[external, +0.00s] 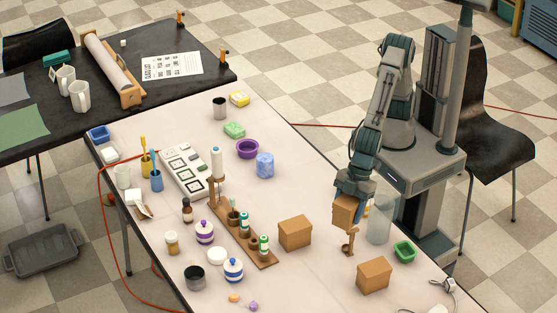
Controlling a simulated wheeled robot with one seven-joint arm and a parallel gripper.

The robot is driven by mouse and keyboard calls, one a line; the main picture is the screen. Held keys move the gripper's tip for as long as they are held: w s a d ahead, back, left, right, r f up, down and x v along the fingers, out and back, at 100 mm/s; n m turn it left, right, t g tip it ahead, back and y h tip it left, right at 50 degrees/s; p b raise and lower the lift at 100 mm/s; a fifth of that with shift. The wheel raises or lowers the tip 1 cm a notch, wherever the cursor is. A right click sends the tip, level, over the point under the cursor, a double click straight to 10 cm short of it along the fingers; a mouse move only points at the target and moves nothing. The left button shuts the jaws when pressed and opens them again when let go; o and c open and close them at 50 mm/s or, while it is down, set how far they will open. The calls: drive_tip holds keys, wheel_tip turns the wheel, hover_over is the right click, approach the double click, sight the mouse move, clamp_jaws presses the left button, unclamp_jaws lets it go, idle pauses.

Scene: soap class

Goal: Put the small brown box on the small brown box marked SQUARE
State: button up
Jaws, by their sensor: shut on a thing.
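My gripper (352,192) points down above the right part of the white table and is shut on a small brown box (344,212). The held box hangs tilted above the table. Two more small brown boxes stand on the table: one (295,232) to the left of the gripper and one (374,275) nearer the front, below and right of it. No SQUARE marking is legible on any box from this view.
A small wooden piece (348,244) shows just below the held box. A clear cylinder (379,222) and a green dish (404,251) are at the right. A wooden rack (241,237) with bottles stands left. Bare tabletop lies between the two standing boxes.

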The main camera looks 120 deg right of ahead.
drive_tip(key=s+a+f, duration=0.1)
drive_tip(key=a+f, duration=0.1)
drive_tip(key=a, duration=0.1)
drive_tip(key=a+f+p, duration=0.1)
drive_tip(key=a+f, duration=0.1)
drive_tip(key=a, duration=0.2)
drive_tip(key=s+a+f+p, duration=0.1)
drive_tip(key=a+f, duration=0.1)
drive_tip(key=a, duration=0.2)
drive_tip(key=shift+s+a+f, duration=0.25)
drive_tip(key=shift+s+f, duration=0.05)
drive_tip(key=shift+f, duration=0.05)
drive_tip(key=shift+a+f, duration=0.1)
drive_tip(key=shift+f, duration=0.05)
drive_tip(key=shift+f+p, duration=0.3)
drive_tip(key=shift+f, duration=1.6)
drive_tip(key=shift+f, duration=0.25)
drive_tip(key=o, duration=1.1)
drive_tip(key=shift+c, duration=0.2)
drive_tip(key=shift+r, duration=0.15)
